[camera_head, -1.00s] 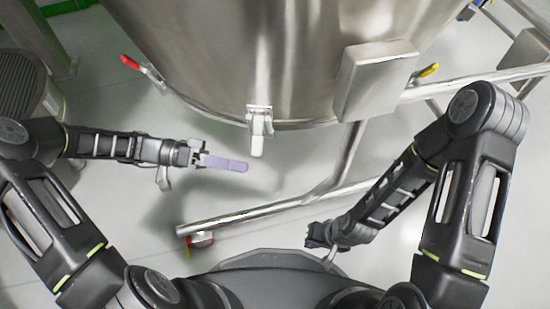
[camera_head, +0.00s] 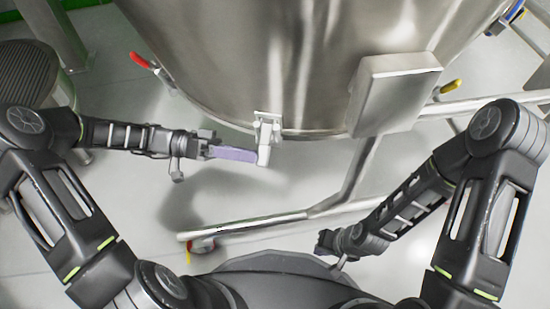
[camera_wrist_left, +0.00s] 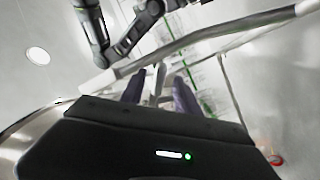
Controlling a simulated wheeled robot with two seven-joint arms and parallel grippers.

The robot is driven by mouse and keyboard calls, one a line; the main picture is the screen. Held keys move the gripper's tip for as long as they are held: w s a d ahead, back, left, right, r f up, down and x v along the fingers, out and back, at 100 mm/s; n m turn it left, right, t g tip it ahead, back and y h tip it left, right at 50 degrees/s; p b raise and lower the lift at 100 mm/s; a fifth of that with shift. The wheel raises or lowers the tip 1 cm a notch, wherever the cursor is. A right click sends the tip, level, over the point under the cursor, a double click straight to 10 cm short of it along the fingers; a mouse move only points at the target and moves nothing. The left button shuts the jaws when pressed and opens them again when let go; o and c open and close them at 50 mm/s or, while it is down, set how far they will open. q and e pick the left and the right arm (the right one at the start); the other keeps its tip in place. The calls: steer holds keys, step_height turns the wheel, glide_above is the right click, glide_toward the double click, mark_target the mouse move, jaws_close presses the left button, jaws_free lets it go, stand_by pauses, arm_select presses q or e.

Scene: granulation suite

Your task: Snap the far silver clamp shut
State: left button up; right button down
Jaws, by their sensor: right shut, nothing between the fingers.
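A silver clamp (camera_head: 267,128) sits on the lower front of the steel vessel (camera_head: 300,60). Its pale lever (camera_head: 264,153) hangs down below the vessel's edge. My left gripper (camera_head: 250,156) reaches in from the left, with its purple fingertips right beside the lever. In the left wrist view the two purple fingers (camera_wrist_left: 158,92) stand apart, with a pale narrow part, seemingly the lever, showing between them. I cannot tell whether they touch it. My right gripper (camera_head: 323,242) is shut and empty, low in the view, away from the clamp.
A grey box (camera_head: 392,92) is fixed to the vessel right of the clamp. A red-handled valve (camera_head: 142,61) is at the left and a yellow handle (camera_head: 450,87) at the right. A steel pipe frame (camera_head: 270,220) runs below the clamp. Pale floor is free below my left arm.

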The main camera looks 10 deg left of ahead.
arm_select(q)
steer(key=d, duration=0.1)
steer(key=d+b, duration=0.1)
steer(key=d, duration=0.3)
steer(key=shift+s+d+f, duration=0.1)
steer(key=shift+s, duration=0.15)
steer(key=shift+d, duration=0.7)
steer(key=shift+c, duration=0.6)
jaws_close()
